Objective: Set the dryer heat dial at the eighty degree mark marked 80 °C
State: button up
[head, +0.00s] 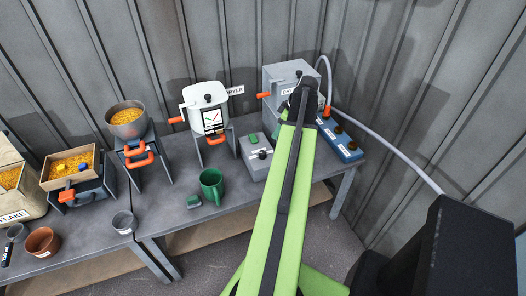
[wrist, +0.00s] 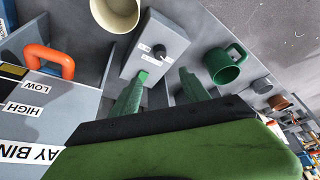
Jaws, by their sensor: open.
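The likely heat dial is a dark knob (wrist: 159,50) on a sloped grey box (wrist: 136,62) in the wrist view. Small white labels sit beside the knob, too small to read, so I cannot tell its setting. In the head view the grey box (head: 257,164) stands on the bench, left of my arm, with a green piece on top. The white dryer vessel (head: 207,101) stands behind it, by a DRYER label. My gripper (wrist: 164,73) is open and empty; its green fingers point toward the box, apart from the knob. The head view hides its fingertips behind my arm.
A green mug (head: 211,184) stands left of the box, close to my right finger in the wrist view. A grey cabinet (head: 281,77) with orange handles and a blue box (head: 343,146) stand right and behind. A hose (head: 385,143) hangs at right.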

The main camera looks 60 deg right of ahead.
aim_at(263, 152)
jog(key=b+x, duration=0.7)
jog(key=x, duration=0.1)
jog(key=b+x, duration=0.8)
jog(key=shift+f+b, duration=0.3)
jog(key=shift+f, duration=0.15)
jog(key=shift+w+a+f+b, duration=0.1)
jog(key=shift+w+f+b, duration=0.15)
jog(key=shift+f+b, duration=0.1)
jog(key=shift+r, duration=0.1)
jog(key=shift+c, duration=0.4)
grip_shut()
